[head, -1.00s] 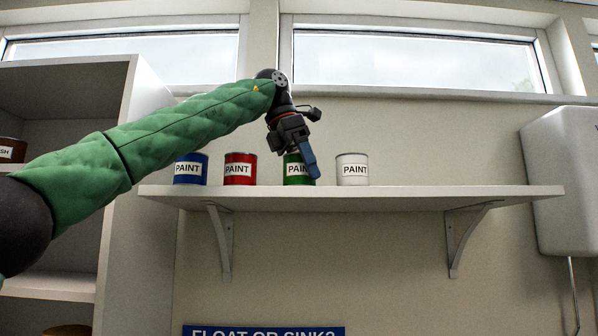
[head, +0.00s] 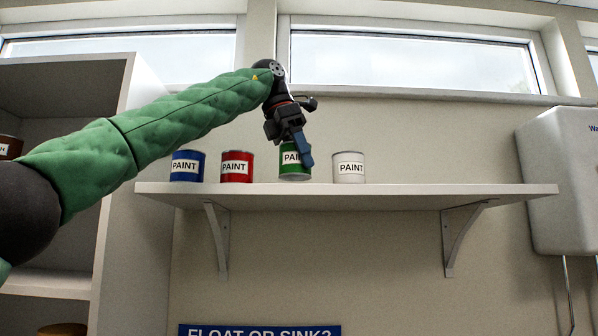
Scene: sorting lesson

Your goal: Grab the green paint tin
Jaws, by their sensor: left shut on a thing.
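The green paint tin (head: 289,174) is at the middle of the head view, at the wall shelf (head: 400,197). Its label is partly covered by a blue finger of my left gripper (head: 301,158). The left gripper comes down from above and is shut on the green tin. The tin's base shows just above the shelf's front edge; I cannot tell clearly whether it touches the shelf. My right gripper is not in view.
A blue tin (head: 187,174) and a red tin (head: 237,174) stand to the left on the shelf, the red one close by. A white tin (head: 349,175) stands to the right. The shelf's right part is clear. An open cabinet (head: 120,95) stands at left.

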